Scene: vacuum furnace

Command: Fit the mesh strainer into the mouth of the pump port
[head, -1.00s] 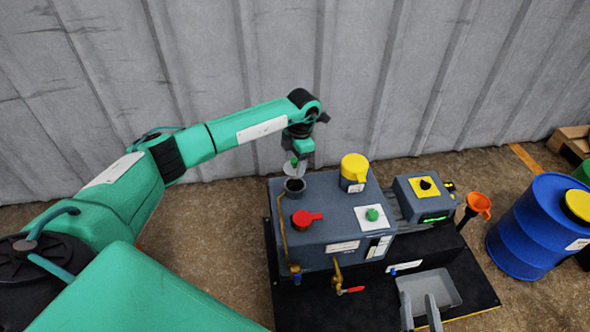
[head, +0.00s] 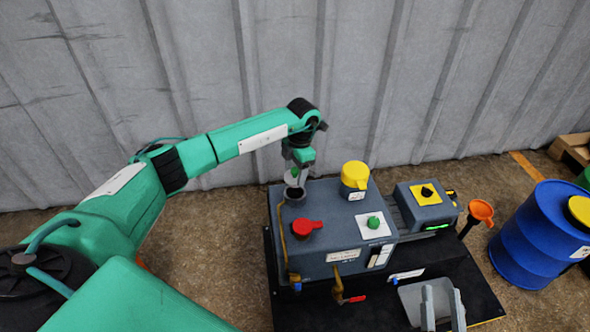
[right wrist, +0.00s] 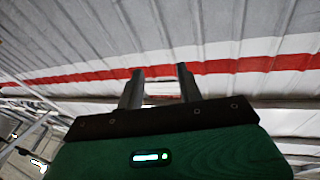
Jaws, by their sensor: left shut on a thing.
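The mesh strainer (head: 292,180) is a small pale piece, partly hidden by my left gripper (head: 293,174). My left gripper is shut on it and points down over the pump port (head: 294,195), a dark round collar on the back left corner of the grey pump housing. The strainer is right at the port mouth; I cannot tell whether it touches the rim or has entered it. My right gripper (head: 441,292) shows its two grey fingers at the bottom of the head view, apart and empty. They also show in the right wrist view (right wrist: 158,75), pointing up.
A brass pipe (head: 281,240) runs close beside the port.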

